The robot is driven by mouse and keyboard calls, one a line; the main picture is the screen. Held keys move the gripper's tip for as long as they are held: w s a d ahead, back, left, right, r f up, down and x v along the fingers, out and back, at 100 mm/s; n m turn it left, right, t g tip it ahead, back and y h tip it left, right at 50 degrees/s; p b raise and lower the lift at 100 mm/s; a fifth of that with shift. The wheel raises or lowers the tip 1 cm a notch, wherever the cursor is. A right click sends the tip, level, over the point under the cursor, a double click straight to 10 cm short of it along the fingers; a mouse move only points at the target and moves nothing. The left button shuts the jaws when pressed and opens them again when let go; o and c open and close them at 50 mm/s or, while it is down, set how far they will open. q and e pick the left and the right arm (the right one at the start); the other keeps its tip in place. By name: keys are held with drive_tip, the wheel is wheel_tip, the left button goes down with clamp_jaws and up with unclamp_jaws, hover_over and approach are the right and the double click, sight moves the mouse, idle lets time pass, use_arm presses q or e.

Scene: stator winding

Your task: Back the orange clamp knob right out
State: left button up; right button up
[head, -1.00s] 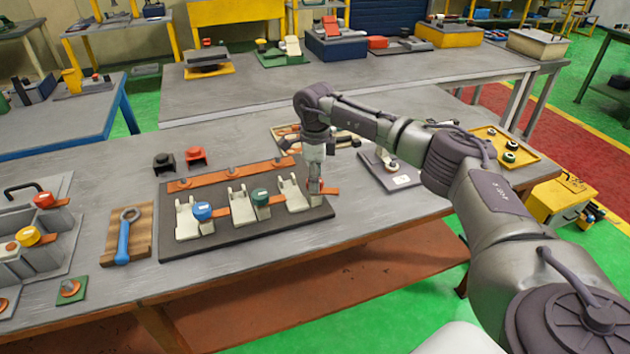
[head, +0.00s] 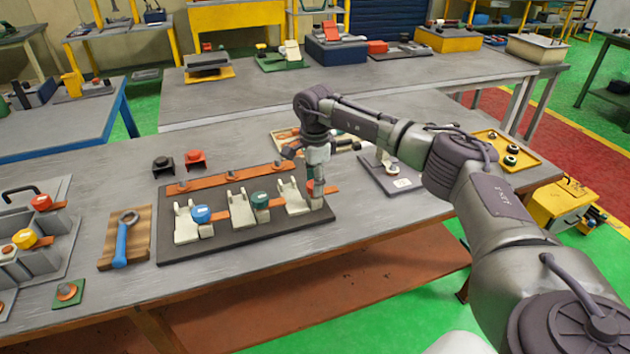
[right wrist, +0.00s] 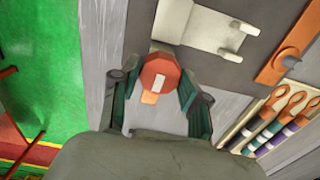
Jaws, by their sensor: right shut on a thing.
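The orange clamp knob (right wrist: 160,74), with a white mark on top, sits between the fingers of my right gripper (right wrist: 160,92) in the right wrist view. The gripper is shut on it. In the head view my right gripper (head: 317,200) points down at the right end of the dark clamp board (head: 250,240) and hides most of the knob. A cream bracket (head: 293,193) stands just left of it. A blue knob (head: 202,214) and a green knob (head: 260,200) sit at the other stations. My left gripper is out of view.
An orange bar (head: 230,177) with bolts runs along the board's back edge. A tray of orange-ringed tools (right wrist: 270,125) lies close by in the right wrist view. A blue-handled ring tool (head: 123,240) lies on a wooden block to the left.

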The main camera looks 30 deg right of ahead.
drive_tip(key=shift+s+a+f, duration=0.1)
drive_tip(key=shift+s+f, duration=0.1)
drive_tip(key=shift+f, duration=0.15)
drive_tip(key=o, duration=0.9)
drive_tip(key=shift+c, duration=0.2)
drive_tip(key=shift+o, duration=1.3)
drive_tip(key=shift+w, duration=0.15)
drive_tip(key=shift+r, duration=0.1)
drive_tip(key=shift+r, duration=0.15)
wheel_tip(320, 180, up, 12)
drive_tip(key=shift+f, duration=0.2)
